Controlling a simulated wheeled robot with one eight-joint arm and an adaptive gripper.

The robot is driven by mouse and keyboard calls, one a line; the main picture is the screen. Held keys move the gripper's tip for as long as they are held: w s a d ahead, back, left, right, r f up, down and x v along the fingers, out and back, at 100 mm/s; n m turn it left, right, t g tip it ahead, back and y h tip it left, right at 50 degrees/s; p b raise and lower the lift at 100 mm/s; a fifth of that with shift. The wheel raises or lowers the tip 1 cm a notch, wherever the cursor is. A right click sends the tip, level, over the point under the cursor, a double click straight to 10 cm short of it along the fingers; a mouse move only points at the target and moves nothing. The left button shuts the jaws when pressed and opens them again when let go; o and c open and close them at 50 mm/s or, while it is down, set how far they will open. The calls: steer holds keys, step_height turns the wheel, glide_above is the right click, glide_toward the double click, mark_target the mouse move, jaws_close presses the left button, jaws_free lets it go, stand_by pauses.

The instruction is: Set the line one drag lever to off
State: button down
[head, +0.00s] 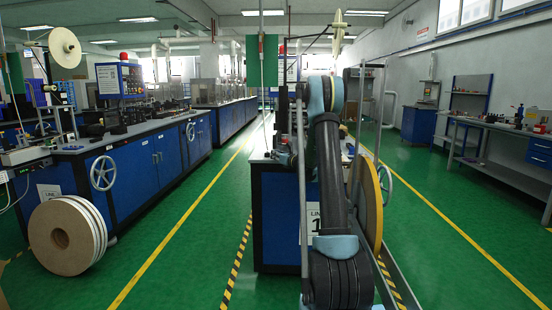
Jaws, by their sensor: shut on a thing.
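The line one machine is a blue cabinet (278,215) in the middle of the head view, with a partly covered white sign (313,212) reading "LIN" and "1". A large tan reel (372,205) stands upright at its right side. My dark arm with light blue joints rises in front of the cabinet and covers much of it. I cannot make out the drag lever; it may be hidden behind my arm. My gripper does not show, as the arm's far end is hidden behind its own links.
A long row of blue machines (140,165) runs along the left, with white reels (68,235) at its near end. A workbench (500,128) stands at the right. A metal rail (405,285) lies close right of my arm.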

steer(key=shift+d+f, duration=0.1)
steer(key=c, duration=1.6)
jaws_free()
steer(key=shift+d, duration=0.1)
steer(key=shift+c, duration=0.2)
steer(key=shift+s, duration=0.1)
steer(key=v, duration=1.1)
steer(key=shift+s+d, duration=0.2)
steer(key=shift+s, duration=0.15)
